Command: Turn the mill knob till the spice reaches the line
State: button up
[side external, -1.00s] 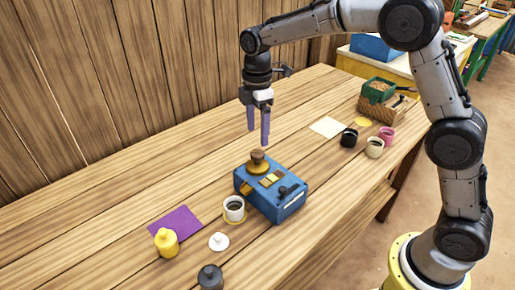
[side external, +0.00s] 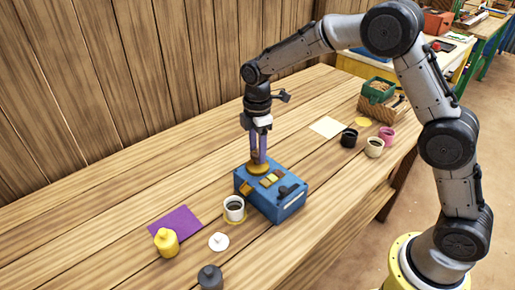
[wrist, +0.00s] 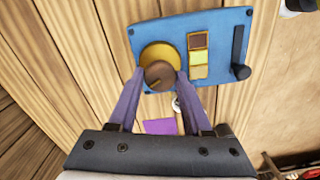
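The blue mill box (side external: 270,202) stands on the bench. On its top is a round yellow disc (wrist: 151,56) with the brown mill knob (wrist: 159,75) on it. My gripper (wrist: 160,76) points down over the box, a purple finger on each side of the knob, and looks shut on it. In the side view my gripper (side external: 258,160) hides most of the knob. A strip of brown, yellow and tan squares (wrist: 198,57) lies beside the disc; I cannot make out a spice level or line. A white cup (side external: 234,205) with dark contents stands beside the box.
A black handle (wrist: 240,52) sticks up from the box. A yellow pot (side external: 166,242), purple sheet (side external: 180,220), white lid (side external: 218,242) and dark grey pot (side external: 210,277) are at the front left. Several cups and a wooden crate (side external: 383,108) stand at the right.

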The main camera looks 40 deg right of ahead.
grip_shut()
jog(key=shift+m, duration=0.4)
jog(key=m, duration=0.4)
jog(key=shift+m, duration=0.4)
jog(key=m, duration=0.6)
jog(key=o, duration=0.6)
grip_release()
